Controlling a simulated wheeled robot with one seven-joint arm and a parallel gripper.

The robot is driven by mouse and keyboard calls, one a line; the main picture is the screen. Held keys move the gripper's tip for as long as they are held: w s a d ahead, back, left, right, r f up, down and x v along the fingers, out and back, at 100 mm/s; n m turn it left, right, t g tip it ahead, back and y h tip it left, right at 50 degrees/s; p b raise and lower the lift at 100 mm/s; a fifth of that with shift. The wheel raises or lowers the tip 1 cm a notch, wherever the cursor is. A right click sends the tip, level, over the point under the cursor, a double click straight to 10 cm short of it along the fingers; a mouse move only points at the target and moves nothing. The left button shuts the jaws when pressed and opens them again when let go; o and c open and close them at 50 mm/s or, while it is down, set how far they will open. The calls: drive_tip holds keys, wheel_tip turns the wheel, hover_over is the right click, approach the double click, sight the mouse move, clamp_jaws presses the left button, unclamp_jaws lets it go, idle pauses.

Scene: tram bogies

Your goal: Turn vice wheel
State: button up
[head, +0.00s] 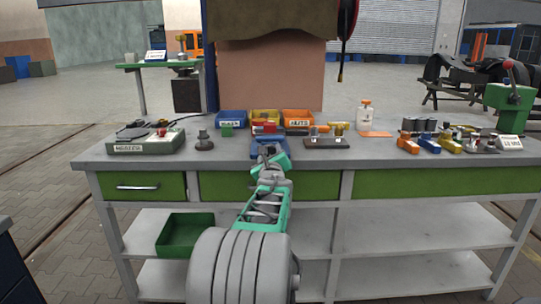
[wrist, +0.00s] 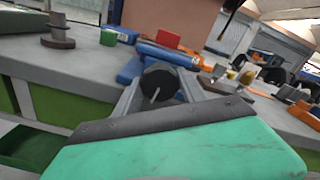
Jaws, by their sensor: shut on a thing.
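The blue vice (head: 257,153) stands at the front edge of the grey workbench, in the middle of the head view. It also shows in the wrist view (wrist: 168,54). Its dark round wheel (wrist: 157,78) faces me, with a thin pale stick across its lower part. My gripper (head: 268,157) reaches straight in from the front. In the wrist view its two grey fingers stand on either side of the wheel and are shut on it. In the head view the gripper and arm hide the wheel and part of the vice.
Blue, yellow and orange bins (head: 298,118) stand behind the vice. A stand with small parts (head: 326,143) is close on its right, and a dark grey round-based piece (head: 204,142) is on its left.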

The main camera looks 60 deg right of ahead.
drive_tip(key=shift+m, duration=0.3)
drive_tip(key=o, duration=1.4)
drive_tip(key=shift+p+v, duration=0.3)
drive_tip(key=shift+v, duration=3.65)
